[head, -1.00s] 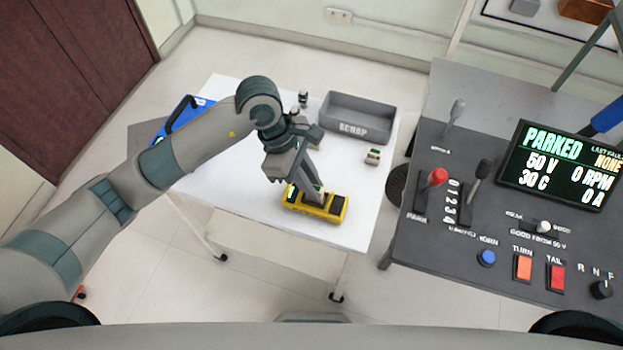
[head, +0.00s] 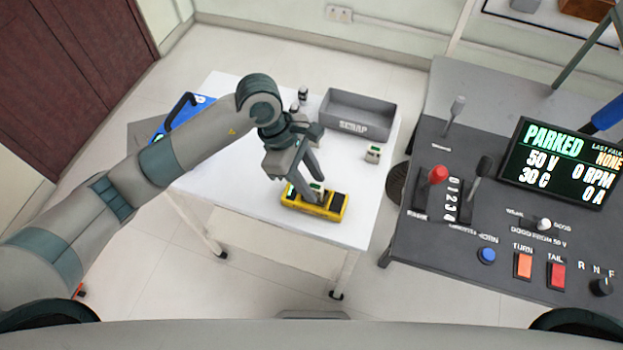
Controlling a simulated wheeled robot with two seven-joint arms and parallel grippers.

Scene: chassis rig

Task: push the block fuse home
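A yellow fuse holder (head: 325,212) with black parts lies on the white table. The block fuse (head: 317,189), small and pale with green, sits upright at the holder's middle. I cannot tell how deep it is seated. My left gripper (head: 309,187) is low over the holder, its two fingers spread with a gap between them, right by the fuse. One finger reaches down at the fuse's left and the other ends just behind its top. Whether either touches it is unclear. My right gripper is out of view.
A second pale block (head: 373,154) stands on the table (head: 237,189) at right. A grey SCRAP bin (head: 358,114) and small dark-topped items (head: 303,93) are behind. A blue case (head: 185,117) is at left. The control console (head: 450,225) stands to the right.

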